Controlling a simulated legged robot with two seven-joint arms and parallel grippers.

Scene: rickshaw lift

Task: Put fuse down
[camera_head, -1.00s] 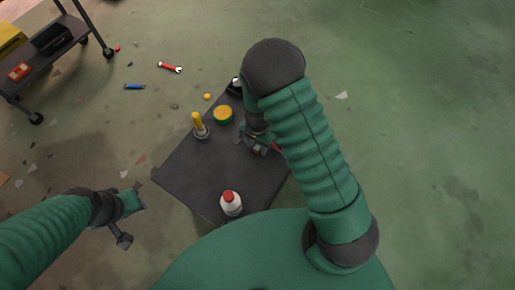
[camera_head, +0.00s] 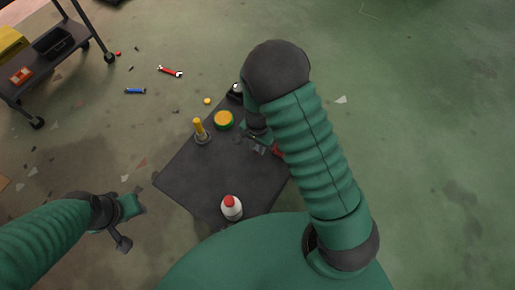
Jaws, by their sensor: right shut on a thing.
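My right arm reaches over the dark square table from the right. My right gripper (camera_head: 262,146) is low over the table's right side, mostly hidden under the arm, and shut on a small red piece (camera_head: 278,151), which seems to be the fuse. Only a bit of it shows at the arm's edge; I cannot tell whether it touches the table (camera_head: 205,178). My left gripper (camera_head: 128,222) is off to the left of the table over bare floor, with nothing visible in it; its jaw opening is unclear.
On the table stand a red-capped white bottle (camera_head: 232,208), a yellow-handled tool (camera_head: 200,130), a yellow-green round thing (camera_head: 224,120) and a dark-and-white item (camera_head: 236,91). A cart (camera_head: 45,60) stands at upper left. A red wrench (camera_head: 170,71) and blue tool (camera_head: 135,91) lie on the floor.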

